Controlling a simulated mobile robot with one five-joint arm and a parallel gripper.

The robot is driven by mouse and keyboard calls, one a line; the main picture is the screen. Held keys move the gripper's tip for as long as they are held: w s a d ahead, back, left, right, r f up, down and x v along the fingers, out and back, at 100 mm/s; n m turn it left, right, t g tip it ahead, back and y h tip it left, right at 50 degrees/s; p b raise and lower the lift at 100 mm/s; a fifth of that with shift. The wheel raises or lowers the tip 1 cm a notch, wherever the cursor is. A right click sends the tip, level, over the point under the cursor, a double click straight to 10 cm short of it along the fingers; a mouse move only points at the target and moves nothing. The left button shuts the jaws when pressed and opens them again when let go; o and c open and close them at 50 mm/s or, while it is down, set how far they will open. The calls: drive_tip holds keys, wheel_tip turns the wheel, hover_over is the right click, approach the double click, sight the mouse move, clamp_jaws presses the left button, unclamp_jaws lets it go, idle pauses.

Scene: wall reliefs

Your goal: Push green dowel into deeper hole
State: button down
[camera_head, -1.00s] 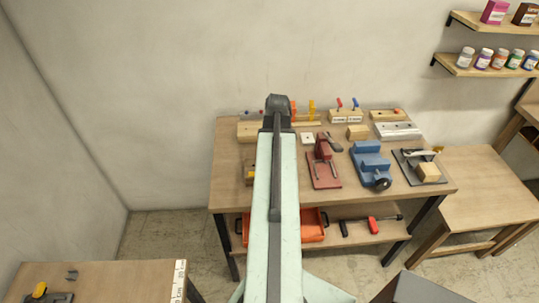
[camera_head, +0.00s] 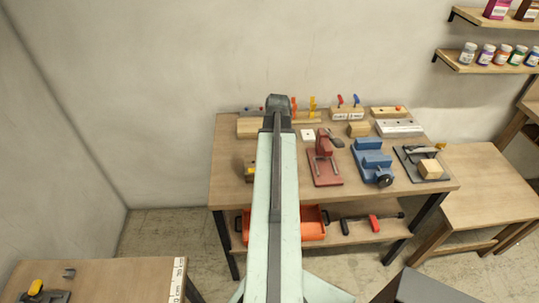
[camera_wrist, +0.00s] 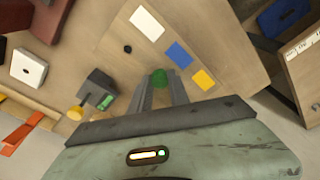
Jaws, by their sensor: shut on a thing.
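In the wrist view, my gripper (camera_wrist: 160,86) is shut on a green round-ended piece, which looks like the green dowel (camera_wrist: 160,76). It is held at the fingertips, over or in front of a wooden surface. A small dark round spot (camera_wrist: 127,49), possibly a hole, lies up and left of the dowel, apart from it in the picture. Its depth cannot be told. White (camera_wrist: 146,21), blue (camera_wrist: 179,54) and yellow (camera_wrist: 203,79) patches lie on the wood to the right. In the head view, my arm hides the gripper and dowel.
A dark grey block (camera_wrist: 98,87) with a yellow knob (camera_wrist: 75,112) stands left of my gripper. A white holed block (camera_wrist: 28,68) is farther left. On the workbench (camera_head: 225,193), a red clamp (camera_head: 324,165) and a blue vise (camera_head: 372,160) stand right of my arm.

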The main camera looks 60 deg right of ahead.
drive_tip(key=c, duration=1.1)
unclamp_jaws()
drive_tip(key=shift+c, duration=0.2)
drive_tip(key=r+p, duration=0.5)
drive_tip(key=s+r+p, duration=0.1)
drive_tip(key=r+p, duration=0.2)
drive_tip(key=shift+f, duration=0.1)
